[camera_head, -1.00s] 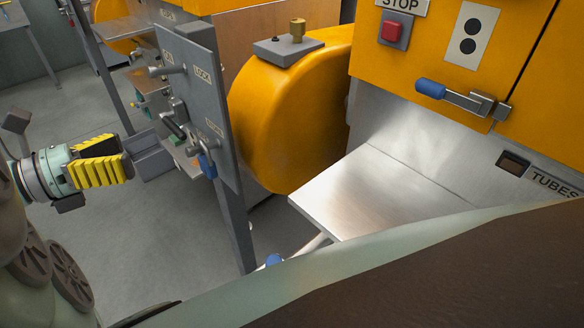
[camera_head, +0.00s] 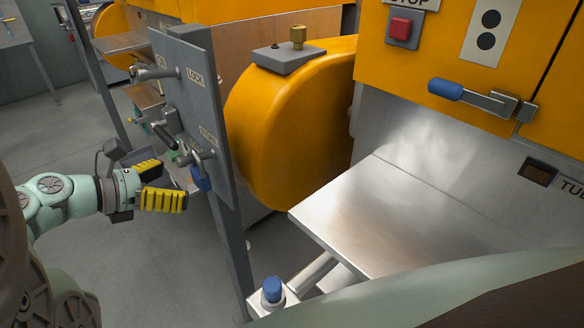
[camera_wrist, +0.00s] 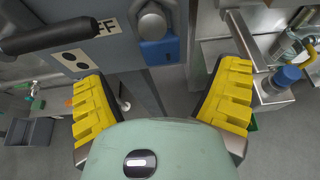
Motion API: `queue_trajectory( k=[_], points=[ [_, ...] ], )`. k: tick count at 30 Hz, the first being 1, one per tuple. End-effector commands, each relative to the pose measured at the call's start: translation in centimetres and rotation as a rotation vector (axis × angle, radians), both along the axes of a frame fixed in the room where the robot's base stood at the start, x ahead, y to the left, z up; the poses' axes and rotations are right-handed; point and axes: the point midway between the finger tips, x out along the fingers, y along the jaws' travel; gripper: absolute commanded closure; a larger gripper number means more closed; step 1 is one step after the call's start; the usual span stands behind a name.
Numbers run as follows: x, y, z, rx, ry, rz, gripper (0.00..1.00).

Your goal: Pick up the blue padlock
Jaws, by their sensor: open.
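The blue padlock (camera_head: 201,180) hangs low on the grey upright panel (camera_head: 190,95), below a grey lever fitting. In the wrist view the padlock (camera_wrist: 160,51) shows at top centre, its blue body under a rounded grey metal part. My gripper (camera_head: 168,185), with yellow ribbed fingers, is open and empty, just left of the padlock in the head view. In the wrist view the padlock lies ahead of the space between the two fingers (camera_wrist: 160,85), apart from both.
Levers (camera_head: 160,72) stick out of the panel; a black handle (camera_wrist: 48,34) shows close in the wrist view. An orange rounded housing (camera_head: 290,135) and a steel shelf (camera_head: 375,215) stand right of the panel. A blue-capped part (camera_head: 272,290) is below.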

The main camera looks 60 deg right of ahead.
Motion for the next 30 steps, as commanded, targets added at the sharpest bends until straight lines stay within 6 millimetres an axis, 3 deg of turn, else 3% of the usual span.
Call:
queue_trajectory(
  k=[18,27,30],
  points=[
    [-1.6,-5.6,-1.8,-0.001,0.001,-0.004,0.11],
    [-1.6,-5.8,-2.1,-0.001,0.0,-0.003,0.12],
    [-1.6,-5.8,-2.1,-0.001,0.0,-0.003,0.22]
  ],
)
